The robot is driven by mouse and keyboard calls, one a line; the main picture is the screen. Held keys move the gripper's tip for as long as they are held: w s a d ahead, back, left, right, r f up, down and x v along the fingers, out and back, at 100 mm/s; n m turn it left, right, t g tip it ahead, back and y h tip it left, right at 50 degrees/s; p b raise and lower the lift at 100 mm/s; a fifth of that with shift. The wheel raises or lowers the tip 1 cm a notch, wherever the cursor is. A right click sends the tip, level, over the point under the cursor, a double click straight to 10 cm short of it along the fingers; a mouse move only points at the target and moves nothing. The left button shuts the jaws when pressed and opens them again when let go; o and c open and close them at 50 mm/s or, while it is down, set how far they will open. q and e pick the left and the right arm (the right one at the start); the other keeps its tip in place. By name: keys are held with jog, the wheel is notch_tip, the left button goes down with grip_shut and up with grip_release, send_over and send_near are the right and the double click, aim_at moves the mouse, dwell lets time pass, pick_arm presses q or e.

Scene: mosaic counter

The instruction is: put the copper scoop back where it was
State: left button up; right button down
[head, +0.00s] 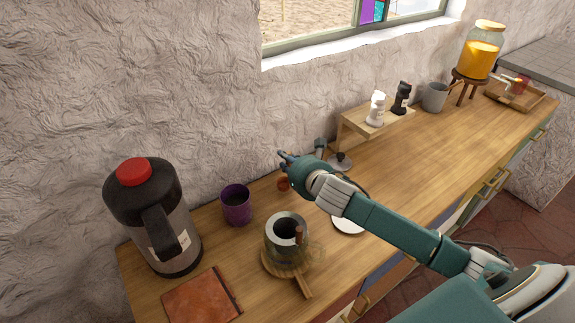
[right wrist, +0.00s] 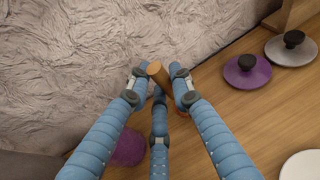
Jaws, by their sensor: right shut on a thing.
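My right gripper (head: 287,160) reaches in from the right, over the back of the counter near the wall. Its fingers are shut on the copper scoop, whose copper part (head: 283,184) shows just below the hand in the head view. In the right wrist view the tip of its light wooden handle (right wrist: 157,72) sticks up between the fingertips (right wrist: 156,82). The fingers hide most of the scoop, and I cannot tell whether it touches the counter. My left gripper is not in view.
A purple cup (head: 236,206) stands left of the hand. A grey pot (head: 272,240) on a round wooden board (head: 302,284) stands in front. A white plate (head: 348,224) and lids, one purple (right wrist: 247,72), one grey (right wrist: 291,50), lie to the right. A red-topped jug (head: 172,240) stands far left.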

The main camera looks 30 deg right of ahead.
jog(key=shift+f, duration=1)
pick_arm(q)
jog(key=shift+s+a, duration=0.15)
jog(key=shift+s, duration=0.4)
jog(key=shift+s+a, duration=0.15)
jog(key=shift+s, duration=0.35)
pick_arm(e)
jog(key=shift+f, duration=0.15)
jog(key=c, duration=1.5)
grip_release()
jog(key=shift+f, duration=0.1)
jog(key=shift+c, duration=0.2)
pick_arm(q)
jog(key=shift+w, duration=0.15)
